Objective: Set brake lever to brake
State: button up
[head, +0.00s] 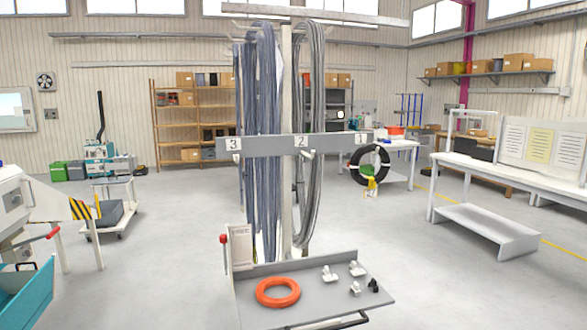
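A lever with a red knob (223,239) stands at the left rear corner of the grey cart tray (330,264), beside a small white label plate (240,245). Its shaft looks close to upright. The writing on the plate is too small to read, so I cannot tell which position is brake. A second red knob (53,232) sits on a tilted lever at the machine on the left edge. I cannot tell for certain which is the brake lever. My gripper is not in view.
The tray holds an orange ring (277,292) and several small white and black fittings (329,274). Grey cables (265,130) hang from the post above, behind a numbered bar (265,143). A white bench (500,185) stands right. Floor on both sides of the cart is clear.

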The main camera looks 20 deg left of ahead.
aim_at(223, 240)
jog(key=u, duration=1.85)
jog(key=i, duration=1.15)
jog(key=z, duration=0.2)
